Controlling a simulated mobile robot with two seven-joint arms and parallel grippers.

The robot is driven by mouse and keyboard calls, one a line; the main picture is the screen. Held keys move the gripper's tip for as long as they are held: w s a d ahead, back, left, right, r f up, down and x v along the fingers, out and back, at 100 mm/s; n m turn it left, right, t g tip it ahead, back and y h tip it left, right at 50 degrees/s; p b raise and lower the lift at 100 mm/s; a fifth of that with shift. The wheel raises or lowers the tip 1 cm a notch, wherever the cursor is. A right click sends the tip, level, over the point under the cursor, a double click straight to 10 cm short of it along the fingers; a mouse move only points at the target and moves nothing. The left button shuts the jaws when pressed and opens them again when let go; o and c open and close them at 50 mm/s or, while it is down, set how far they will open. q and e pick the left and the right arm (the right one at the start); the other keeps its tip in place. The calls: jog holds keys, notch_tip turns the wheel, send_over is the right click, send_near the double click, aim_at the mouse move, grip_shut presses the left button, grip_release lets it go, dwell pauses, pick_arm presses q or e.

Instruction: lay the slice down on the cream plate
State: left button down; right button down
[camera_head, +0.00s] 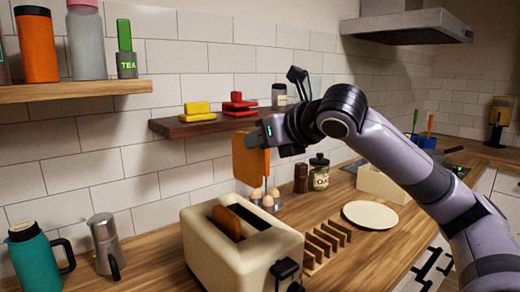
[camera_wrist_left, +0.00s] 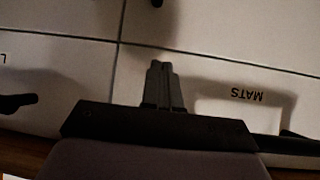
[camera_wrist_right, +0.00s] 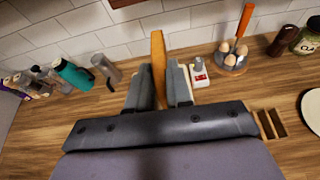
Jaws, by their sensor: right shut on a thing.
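My right gripper (camera_head: 268,132) is shut on a browned bread slice (camera_head: 249,160), held upright in the air above and behind the toaster. In the right wrist view the slice (camera_wrist_right: 158,52) stands on edge between the two fingers (camera_wrist_right: 160,88). The cream plate (camera_head: 370,215) lies empty on the counter to the right; its edge also shows in the right wrist view (camera_wrist_right: 314,108). A second slice (camera_head: 227,223) sits in one slot of the cream toaster (camera_head: 255,255). My left gripper (camera_wrist_left: 162,85) shows only in its wrist view, fingers together and empty, over white drawer fronts.
A toast rack (camera_head: 326,240) stands between toaster and plate. Eggs in a holder (camera_head: 268,200), a dark grinder (camera_head: 301,178) and a jar (camera_head: 319,174) stand near the wall. A cream box (camera_head: 383,184) is behind the plate. A small shelf (camera_head: 200,126) juts out behind the gripper.

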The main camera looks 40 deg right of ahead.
jog(key=shift+r, duration=1.9)
